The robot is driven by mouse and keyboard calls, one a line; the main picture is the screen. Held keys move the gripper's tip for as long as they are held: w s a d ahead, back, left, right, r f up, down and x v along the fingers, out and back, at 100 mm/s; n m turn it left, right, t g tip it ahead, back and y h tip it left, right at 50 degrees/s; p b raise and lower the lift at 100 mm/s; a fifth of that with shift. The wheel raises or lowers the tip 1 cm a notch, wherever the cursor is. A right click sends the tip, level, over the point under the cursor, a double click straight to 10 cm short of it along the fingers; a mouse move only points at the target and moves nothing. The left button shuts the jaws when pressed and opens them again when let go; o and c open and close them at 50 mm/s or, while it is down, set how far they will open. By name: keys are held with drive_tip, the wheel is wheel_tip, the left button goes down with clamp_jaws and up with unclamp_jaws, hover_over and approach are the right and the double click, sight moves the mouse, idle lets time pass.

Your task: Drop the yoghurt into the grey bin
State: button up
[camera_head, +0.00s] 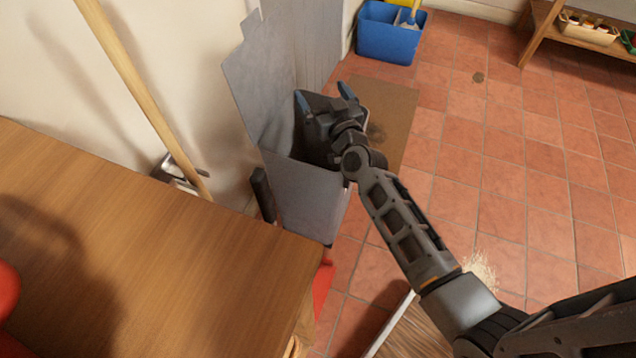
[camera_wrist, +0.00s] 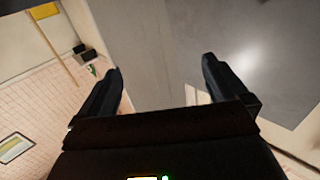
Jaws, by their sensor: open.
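The grey bin (camera_head: 300,196) stands against the wall beyond the wooden table's end, with a tall grey panel (camera_head: 255,85) rising behind its opening. My gripper (camera_head: 324,95) is over the bin's opening. Its two fingers are spread apart. In the wrist view my gripper (camera_wrist: 162,75) is open, with nothing between the fingers. A large grey surface (camera_wrist: 150,35) lies beyond them there; I cannot tell which part of the bin it is. I see no yoghurt in either view. The bin's inside is dark and partly hidden by my gripper.
A wooden table (camera_head: 150,260) fills the lower left. A wooden handle (camera_head: 130,75) leans on the wall. A blue bucket (camera_head: 390,35) stands at the back, and a low wooden shelf (camera_head: 580,32) at the upper right. The tiled floor (camera_head: 530,170) at right is mostly clear.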

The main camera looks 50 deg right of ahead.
drive_tip(key=s+d+r, duration=0.8)
drive_tip(key=r, duration=0.3)
drive_tip(key=shift+s, duration=0.3)
idle(0.5)
